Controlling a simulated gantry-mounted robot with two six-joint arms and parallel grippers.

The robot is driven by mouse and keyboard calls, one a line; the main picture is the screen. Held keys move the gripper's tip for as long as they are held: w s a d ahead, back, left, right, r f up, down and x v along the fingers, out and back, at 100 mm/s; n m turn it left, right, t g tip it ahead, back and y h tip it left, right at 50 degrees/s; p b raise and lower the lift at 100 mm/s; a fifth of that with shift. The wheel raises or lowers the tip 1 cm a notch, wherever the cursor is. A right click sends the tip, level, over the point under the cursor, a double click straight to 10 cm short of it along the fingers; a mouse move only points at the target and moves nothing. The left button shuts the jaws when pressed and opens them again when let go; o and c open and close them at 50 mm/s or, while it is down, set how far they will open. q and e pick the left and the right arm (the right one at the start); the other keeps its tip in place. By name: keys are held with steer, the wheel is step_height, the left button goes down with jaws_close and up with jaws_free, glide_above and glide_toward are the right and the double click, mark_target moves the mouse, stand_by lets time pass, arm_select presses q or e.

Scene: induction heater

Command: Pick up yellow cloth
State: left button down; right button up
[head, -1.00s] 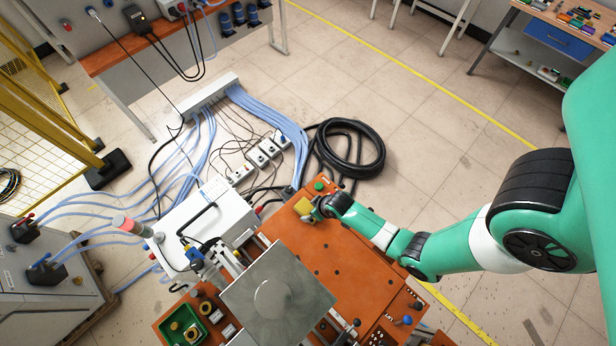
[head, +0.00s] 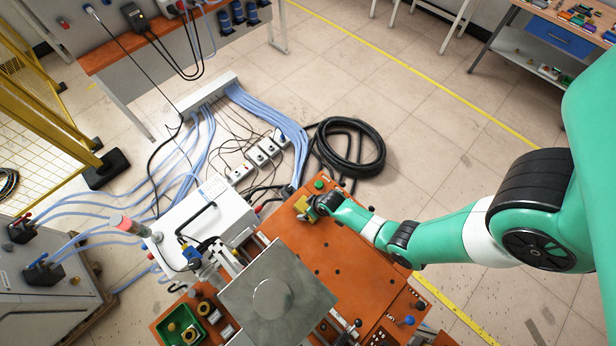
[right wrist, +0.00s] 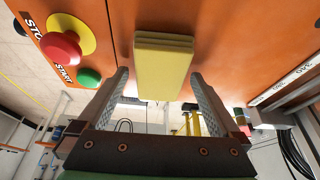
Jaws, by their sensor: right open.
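The yellow cloth (right wrist: 163,68) is a folded pad lying on the orange table top (head: 335,262). In the right wrist view it sits between the two fingers of my right gripper (right wrist: 160,95), with a gap on each side. The fingers are open and do not touch it. In the head view the cloth (head: 302,204) shows at the far corner of the table, just left of my right gripper (head: 312,210), which partly hides it. My left gripper is not in view.
A red stop button (right wrist: 62,47) on a yellow base and a green start button (right wrist: 89,77) stand close to the left finger. A grey metal plate (head: 300,290) and a white box unit (head: 205,225) are nearby. A black cable coil (head: 350,148) lies on the floor beyond.

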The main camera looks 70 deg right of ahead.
steer(key=shift+f, duration=0.1)
steer(key=shift+c, duration=0.2)
steer(key=c, duration=1.2)
